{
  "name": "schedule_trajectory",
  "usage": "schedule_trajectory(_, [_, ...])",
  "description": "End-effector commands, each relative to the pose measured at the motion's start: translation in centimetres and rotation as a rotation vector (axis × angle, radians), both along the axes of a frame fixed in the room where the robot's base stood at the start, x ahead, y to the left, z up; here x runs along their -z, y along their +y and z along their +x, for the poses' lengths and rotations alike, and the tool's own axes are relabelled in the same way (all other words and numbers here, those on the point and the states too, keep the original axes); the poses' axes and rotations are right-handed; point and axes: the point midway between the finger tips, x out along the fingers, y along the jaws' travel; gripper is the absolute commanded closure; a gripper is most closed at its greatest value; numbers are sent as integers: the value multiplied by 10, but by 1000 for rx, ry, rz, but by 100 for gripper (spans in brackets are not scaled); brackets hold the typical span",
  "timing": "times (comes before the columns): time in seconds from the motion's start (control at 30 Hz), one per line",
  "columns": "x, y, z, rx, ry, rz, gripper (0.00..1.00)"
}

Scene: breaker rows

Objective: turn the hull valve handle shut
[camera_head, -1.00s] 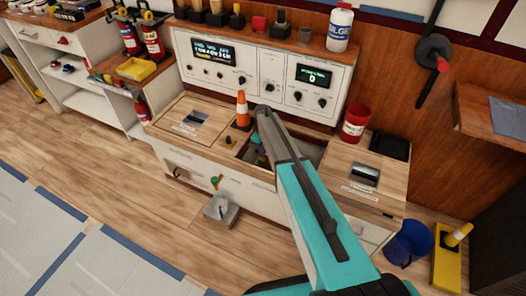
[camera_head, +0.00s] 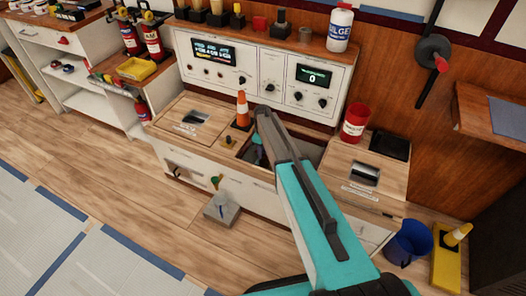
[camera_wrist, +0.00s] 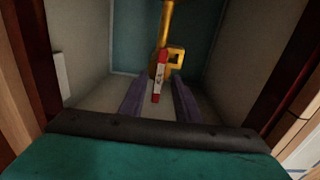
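In the wrist view the hull valve handle (camera_wrist: 156,84) is a short red bar with a white label. It stands in front of a yellow pipe and fitting (camera_wrist: 175,57), inside a recess with pale side walls. My gripper (camera_wrist: 159,80) has its two purple fingers apart, one on each side of the red handle. A gap shows on both sides, so I see no firm contact.
An orange cone (camera_head: 242,108) stands at the left of the recess, and a red can (camera_head: 355,123) stands at its right. A white control panel (camera_head: 262,78) rises behind. The pale recess walls and brown edges stand close around my gripper.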

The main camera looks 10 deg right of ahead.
Motion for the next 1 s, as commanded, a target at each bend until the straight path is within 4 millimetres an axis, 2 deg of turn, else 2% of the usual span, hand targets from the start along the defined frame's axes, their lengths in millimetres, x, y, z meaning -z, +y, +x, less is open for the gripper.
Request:
schedule_trajectory(0.27, [-1, -1, 1, 2, -2, -1, 70])
schedule_trajectory(0.47, [-11, -1, 1, 2, -3, -1, 70])
schedule_trajectory(0.67, [-35, -1, 0, 2, -3, -1, 70])
schedule_trajectory(1.0, [-90, -1, -1, 2, -3, -1, 70])
